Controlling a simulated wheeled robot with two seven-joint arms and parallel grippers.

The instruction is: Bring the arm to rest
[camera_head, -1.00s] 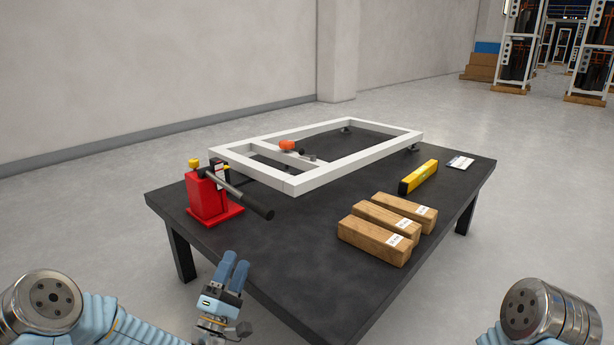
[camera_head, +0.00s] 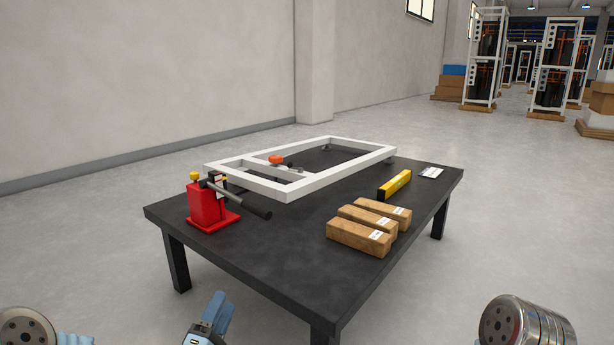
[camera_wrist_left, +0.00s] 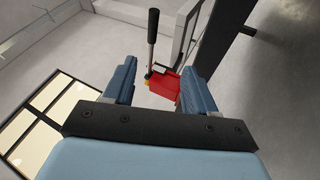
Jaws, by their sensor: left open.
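My left gripper (camera_head: 216,316) shows at the bottom of the head view, in front of the black table's (camera_head: 260,255) near left side and apart from it. In the left wrist view its two blue fingers (camera_wrist_left: 160,88) are spread with nothing between them touching. My left arm's metal joint shows at the bottom left corner. My right arm shows only as a metal joint at the bottom right; its gripper is out of the frame. The red jack (camera_head: 205,207) with its dark lever stands at the table's left end; it also shows beyond the fingers in the left wrist view (camera_wrist_left: 166,85).
A white frame (camera_head: 285,186) lies on the table with an orange-handled tool (camera_head: 277,159) at it. Floor around the table is clear; racks stand far back.

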